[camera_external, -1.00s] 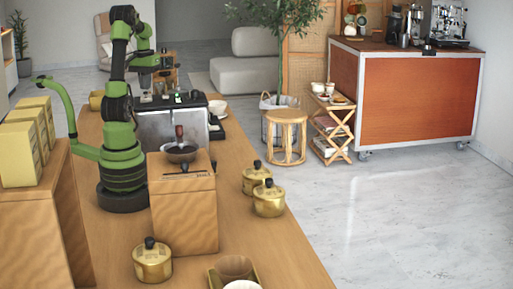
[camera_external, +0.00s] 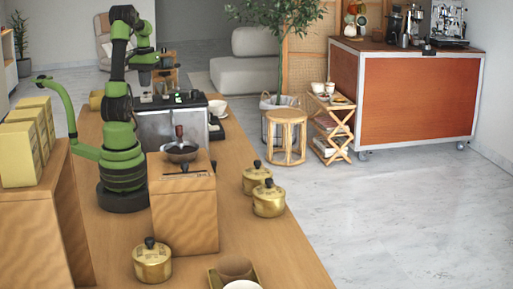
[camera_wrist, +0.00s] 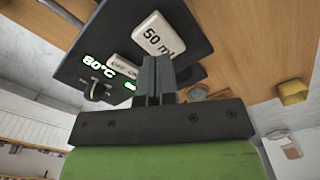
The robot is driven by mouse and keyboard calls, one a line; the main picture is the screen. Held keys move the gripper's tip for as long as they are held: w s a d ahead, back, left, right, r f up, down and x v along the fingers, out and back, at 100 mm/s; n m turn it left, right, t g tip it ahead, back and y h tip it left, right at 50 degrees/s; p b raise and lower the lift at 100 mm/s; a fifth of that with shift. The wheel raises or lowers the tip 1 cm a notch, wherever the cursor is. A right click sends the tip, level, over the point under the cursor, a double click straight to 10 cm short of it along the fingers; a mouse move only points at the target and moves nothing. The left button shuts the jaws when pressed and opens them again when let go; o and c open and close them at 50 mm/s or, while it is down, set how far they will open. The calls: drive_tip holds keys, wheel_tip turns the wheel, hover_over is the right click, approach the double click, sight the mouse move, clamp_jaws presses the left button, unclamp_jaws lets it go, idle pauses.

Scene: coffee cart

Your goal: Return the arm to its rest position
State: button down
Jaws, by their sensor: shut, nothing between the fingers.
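My arm stands upright on the wooden counter (camera_external: 238,190), bent over at the top. My gripper (camera_external: 146,88) points down above the coffee machine (camera_external: 170,130) in the external view and looks small there. In the wrist view my gripper (camera_wrist: 158,80) has its two dark fingers together with nothing between them. Beyond them is the machine's dark top (camera_wrist: 190,30), with a lit "80°C" readout and a white "50 ml" button (camera_wrist: 158,36). I cannot tell the exact gap between the fingertips and the machine.
A wooden knock box (camera_external: 183,215) with a portafilter (camera_external: 181,150) on top stands in front of the machine. Several gold lidded canisters (camera_external: 269,200) are spread along the counter. Yellow boxes (camera_external: 20,155) stand on a wooden block at left. A white cup (camera_external: 217,107) is right of the machine.

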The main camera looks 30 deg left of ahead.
drive_tip(key=shift+r, duration=2)
drive_tip(key=shift+s+d+r, duration=0.1)
drive_tip(key=shift+d+r, duration=0.15)
drive_tip(key=s+d+m+t+y, duration=0.2)
drive_tip(key=s+d+m+t, duration=0.5)
drive_tip(key=s+d, duration=0.3)
drive_tip(key=shift+s+r, duration=0.2)
drive_tip(key=shift+r, duration=0.2)
